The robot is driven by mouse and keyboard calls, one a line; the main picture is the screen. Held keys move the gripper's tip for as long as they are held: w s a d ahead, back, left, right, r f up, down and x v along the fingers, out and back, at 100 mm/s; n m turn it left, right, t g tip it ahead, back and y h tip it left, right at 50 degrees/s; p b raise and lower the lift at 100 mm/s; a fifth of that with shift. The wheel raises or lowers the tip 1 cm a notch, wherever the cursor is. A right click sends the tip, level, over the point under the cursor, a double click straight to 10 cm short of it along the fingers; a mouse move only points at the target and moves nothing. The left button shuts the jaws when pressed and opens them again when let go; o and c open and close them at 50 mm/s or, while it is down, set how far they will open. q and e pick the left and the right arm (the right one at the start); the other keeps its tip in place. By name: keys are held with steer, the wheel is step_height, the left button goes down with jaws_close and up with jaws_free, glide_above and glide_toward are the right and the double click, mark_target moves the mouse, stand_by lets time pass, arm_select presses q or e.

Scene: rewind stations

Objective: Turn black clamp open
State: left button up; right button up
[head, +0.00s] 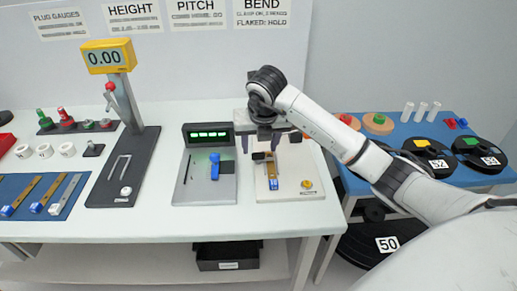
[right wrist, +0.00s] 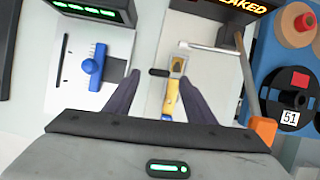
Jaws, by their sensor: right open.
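The black clamp (head: 259,156) is a short dark bar on the light base plate (head: 290,190) of the right-hand station, beside a strip with a yellow and blue end (head: 273,181). In the right wrist view the clamp (right wrist: 158,72) lies crosswise, its right end close to the strip (right wrist: 172,95). My right gripper (head: 261,146) is over this station, pointing down. Its two dark fingers (right wrist: 157,77) are apart, with the clamp showing between their tips and no clear grip on it. The left gripper is not in view.
Left of it stands a station with a blue clip (head: 214,166) and a green-lit display (head: 208,134). A height gauge (head: 120,130) stands further left. A blue side table (head: 385,127) with reels is at right. An orange-tipped lever (right wrist: 262,131) is near the right finger.

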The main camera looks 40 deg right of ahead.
mark_target(258, 153)
steer(key=shift+x, duration=1.9)
steer(key=c, duration=1)
steer(key=shift+c, duration=0.2)
